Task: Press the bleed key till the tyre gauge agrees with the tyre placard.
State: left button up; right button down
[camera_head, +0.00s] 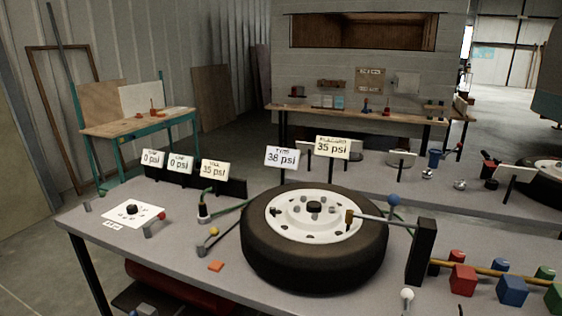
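A tyre (314,265) with a white wheel lies flat on the grey bench. The tyre gauge sign (282,157) behind it appears to read 38 psi. The yellowish placard sign (333,147) beside it reads 35 psi, so the two differ. Small fittings stand left of the tyre: a lever with a yellow ball (207,241), a red-ended piece (155,225) and an orange square (216,266). I cannot tell which is the bleed key. Neither of my grippers is in view.
Three more psi signs stand at the back left, two reading 0 (152,158). A white plate (133,213) lies at the left. A black post (422,252) with a rod over the tyre and coloured blocks (463,280) stand at the right.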

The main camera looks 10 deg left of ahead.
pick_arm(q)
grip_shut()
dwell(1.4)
